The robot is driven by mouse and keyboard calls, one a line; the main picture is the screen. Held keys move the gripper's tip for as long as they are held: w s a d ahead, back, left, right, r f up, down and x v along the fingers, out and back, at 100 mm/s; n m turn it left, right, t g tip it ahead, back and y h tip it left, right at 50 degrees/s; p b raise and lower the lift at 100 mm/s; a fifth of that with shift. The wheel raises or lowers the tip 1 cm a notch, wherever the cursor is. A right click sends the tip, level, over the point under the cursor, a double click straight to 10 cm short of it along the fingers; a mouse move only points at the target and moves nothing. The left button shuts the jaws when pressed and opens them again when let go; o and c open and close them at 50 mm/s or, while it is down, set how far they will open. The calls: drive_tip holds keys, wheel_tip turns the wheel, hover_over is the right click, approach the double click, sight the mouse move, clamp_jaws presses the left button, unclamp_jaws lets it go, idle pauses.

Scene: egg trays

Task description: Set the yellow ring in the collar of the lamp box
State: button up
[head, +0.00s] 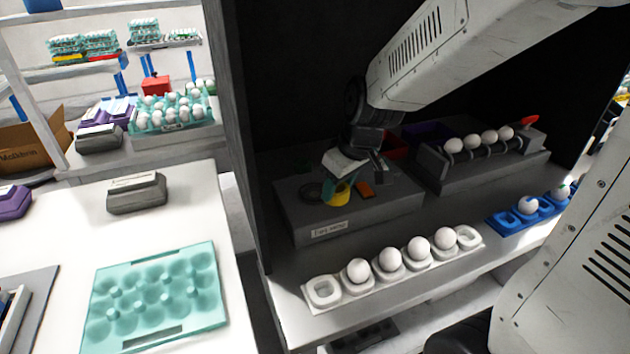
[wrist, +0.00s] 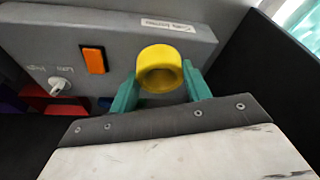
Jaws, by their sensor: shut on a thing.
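The yellow ring (head: 341,196) is held between the teal fingers of my gripper (head: 335,190), above the top of the grey lamp box (head: 365,222). In the wrist view the ring (wrist: 160,68) sits between the two fingertips (wrist: 158,88), its opening facing the camera. The lamp box in this view (wrist: 120,30) shows an orange switch (wrist: 94,60), a knob (wrist: 61,84) and a label. A dark round collar (head: 311,191) shows on the box top, left of the ring in the head view. I cannot tell the ring's exact height above the box.
A white holder (head: 323,290) with several eggs stands in front of the lamp box. A grey rack (head: 487,170) with several eggs stands to its right, and a blue holder (head: 500,227) is farther right. Dark walls enclose the back and left. A teal tray (head: 150,335) lies on the left table.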

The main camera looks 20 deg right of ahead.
drive_tip(key=w, duration=0.2)
drive_tip(key=w+a, duration=0.1)
drive_tip(key=w, duration=0.2)
drive_tip(key=w+a, duration=0.1)
drive_tip(key=w, duration=0.2)
drive_tip(key=shift+f, duration=0.4)
drive_tip(key=shift+w+f, duration=0.15)
drive_tip(key=shift+f, duration=1.6)
